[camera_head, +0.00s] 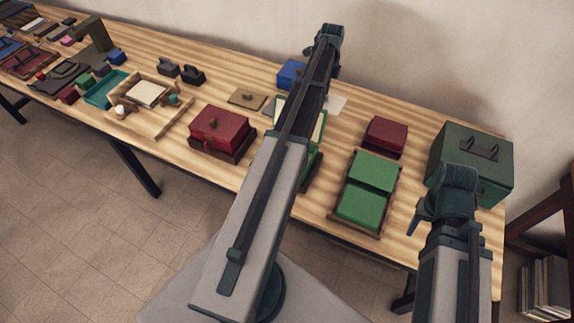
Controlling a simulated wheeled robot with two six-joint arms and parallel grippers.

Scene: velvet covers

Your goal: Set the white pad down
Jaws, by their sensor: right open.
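A flat white piece (336,104), which may be the white pad, lies near the back of the table (340,200), partly hidden by my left arm. A cream pad (146,93) lies in a wooden tray (173,122) at the left. A green-edged holder (284,104) with a pale inside is mostly covered by my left arm. My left gripper (330,36) is at the far end of that arm, above the back of the table; its jaws are unclear. My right gripper (428,212) is open in front of the green chest, with nothing seen in it.
A red box (219,128), a blue box (291,73) and a dark red box (385,134) stand on the table. Two green pads (372,172) lie in a wooden frame. A dark green chest (482,150) stands at the right end. Several small items crowd the far left.

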